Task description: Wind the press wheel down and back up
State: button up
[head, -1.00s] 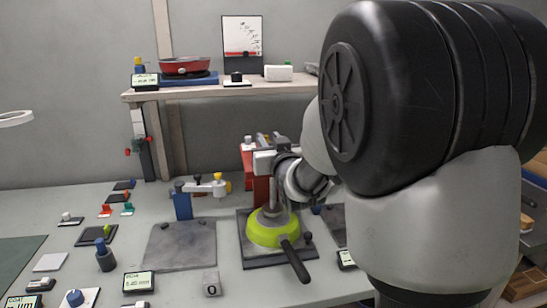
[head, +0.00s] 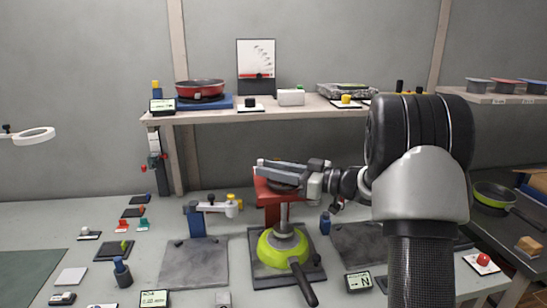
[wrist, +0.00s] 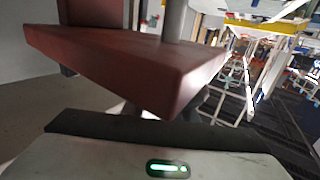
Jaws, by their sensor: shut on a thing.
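The press has a red frame (head: 268,207) with a steel ram (head: 284,214) reaching down to a lime-green pan (head: 268,252) on a dark plate. The pan's black handle points toward me. My gripper (head: 284,181) is at the top of the press, in front of the red head. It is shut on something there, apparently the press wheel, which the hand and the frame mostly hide. In the wrist view a dark red block (wrist: 130,65) of the press and a grey post fill the middle. The block hides my fingertips, so the grip itself does not show.
A shelf (head: 215,115) behind carries a red pan (head: 200,88), a chart and small boxes. A post with a pale arm (head: 195,218) stands left of the press. Displays and buttons line the front and left. A second bench with pans is at right.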

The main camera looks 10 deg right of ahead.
jog(key=n+g+y+p, duration=0.1)
jog(key=g, duration=0.1)
jog(key=s+n+g+y+p, duration=0.1)
jog(key=n+g, duration=0.1)
jog(key=n+g+p, duration=0.1)
jog(key=g, duration=0.1)
jog(key=shift+s+a+r+n+g+y+p, duration=0.15)
jog(key=shift+a+r+n+g+y+p, duration=0.15)
jog(key=shift+y+p, duration=0.1)
jog(key=shift+s+f+n+g+p, duration=0.1)
jog(key=shift+s+n+g+p, duration=0.15)
jog(key=shift+n+g, duration=0.55)
jog(key=shift+s+n+g+p, duration=0.15)
jog(key=shift+n+g+p, duration=0.25)
jog(key=shift+g, duration=0.75)
jog(key=shift+s+f+n+g+p, duration=0.1)
jog(key=shift+s+n+g+p, duration=0.15)
jog(key=shift+n+g, duration=0.55)
jog(key=shift+g, duration=0.25)
jog(key=o, duration=1.1)
jog(key=shift+a, duration=0.15)
jog(key=shift+d, duration=0.25)
